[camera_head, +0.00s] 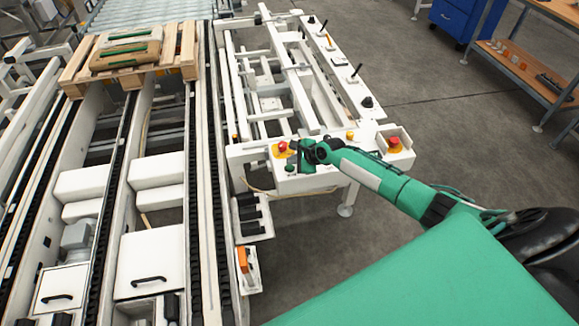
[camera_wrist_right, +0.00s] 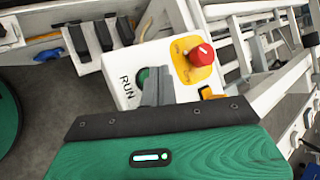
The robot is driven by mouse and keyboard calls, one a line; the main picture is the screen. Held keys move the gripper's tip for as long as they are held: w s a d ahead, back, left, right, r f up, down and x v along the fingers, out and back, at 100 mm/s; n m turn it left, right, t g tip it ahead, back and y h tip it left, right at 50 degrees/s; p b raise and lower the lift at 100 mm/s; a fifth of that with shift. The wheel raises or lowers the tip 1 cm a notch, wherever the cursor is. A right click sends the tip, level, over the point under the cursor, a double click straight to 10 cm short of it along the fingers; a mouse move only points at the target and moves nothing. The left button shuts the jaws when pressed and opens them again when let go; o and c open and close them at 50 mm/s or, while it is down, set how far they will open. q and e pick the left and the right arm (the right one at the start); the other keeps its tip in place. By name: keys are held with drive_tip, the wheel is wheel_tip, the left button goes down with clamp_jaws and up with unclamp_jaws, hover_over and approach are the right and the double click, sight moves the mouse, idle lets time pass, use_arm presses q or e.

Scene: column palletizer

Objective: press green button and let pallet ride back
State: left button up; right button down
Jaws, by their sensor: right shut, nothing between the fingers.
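The green button (camera_wrist_right: 142,77) labelled RUN sits on the white control panel (camera_wrist_right: 125,92) in the right wrist view, partly hidden behind my fingertips. In the head view the green button (camera_head: 289,168) shows at the panel's left end. My right gripper (camera_head: 300,160) is shut and empty, with its fingers (camera_wrist_right: 155,88) pointing at the button. I cannot tell whether they touch it. The wooden pallet (camera_head: 74,72) lies across the conveyor at the far left of the head view, carrying brown packages (camera_head: 126,48) with green stripes. My left gripper is not in view.
A red stop knob (camera_wrist_right: 201,55) on a yellow plate is close beside the green button. Another red knob (camera_head: 394,143) is at the panel's right end. The conveyor's dark chain tracks (camera_head: 217,220) run clear toward me. A blue cabinet (camera_head: 457,20) stands far off.

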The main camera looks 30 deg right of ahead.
idle(0.8)
drive_tip(key=shift+f, duration=0.4)
